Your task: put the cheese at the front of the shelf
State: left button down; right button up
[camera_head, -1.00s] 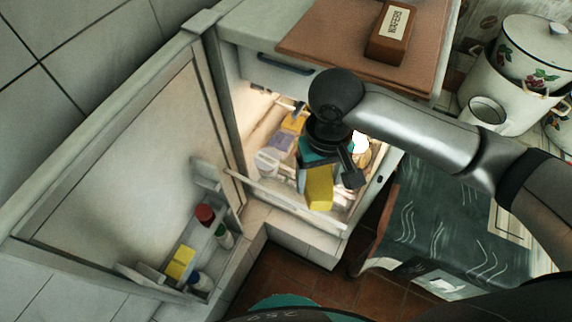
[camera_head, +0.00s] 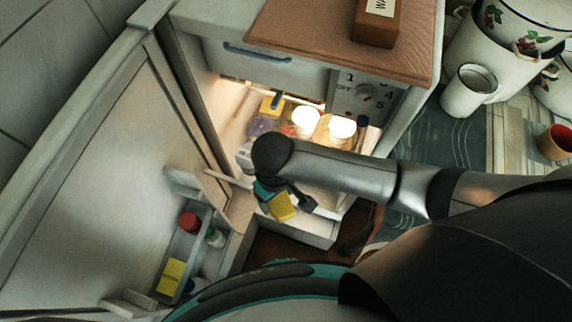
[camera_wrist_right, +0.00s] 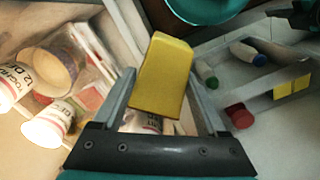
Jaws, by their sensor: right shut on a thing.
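The cheese is a yellow block (camera_head: 284,207) at my right gripper (camera_head: 283,203) in the head view. In the right wrist view the cheese (camera_wrist_right: 163,77) stands out between the two fingers of my right gripper (camera_wrist_right: 164,92), which is shut on it. In the head view gripper and cheese are over the front part of the open fridge, near the pale shelf edge (camera_head: 224,180). My right wrist and forearm hide much of the shelf. I cannot tell how high the cheese is above it. My left gripper is not in view.
Two bright jars (camera_head: 306,121) (camera_head: 341,129) and a yellow item (camera_head: 272,106) stand further inside the fridge. In the wrist view, white cups (camera_wrist_right: 48,124) are at the left. The open door (camera_head: 95,190) holds a red-capped container (camera_head: 189,222) and yellow blocks (camera_head: 171,276).

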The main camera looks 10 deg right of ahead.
jog(key=w+d, duration=0.1)
jog(key=w, duration=0.1)
jog(key=w+d+b, duration=0.1)
jog(key=w, duration=0.1)
jog(key=w+d, duration=0.1)
jog(key=w, duration=0.2)
jog(key=shift+d, duration=0.25)
jog(key=shift+w+d, duration=0.2)
jog(key=shift+w, duration=0.2)
jog(key=f, duration=0.1)
jog(key=f+b, duration=0.1)
jog(key=w+b, duration=0.1)
jog(key=shift+d+f, duration=0.3)
jog(key=shift+f, duration=0.1)
jog(key=shift+f+b, duration=0.3)
jog(key=shift+f, duration=0.1)
jog(key=o, duration=1.5)
jog(key=shift+f, duration=0.1)
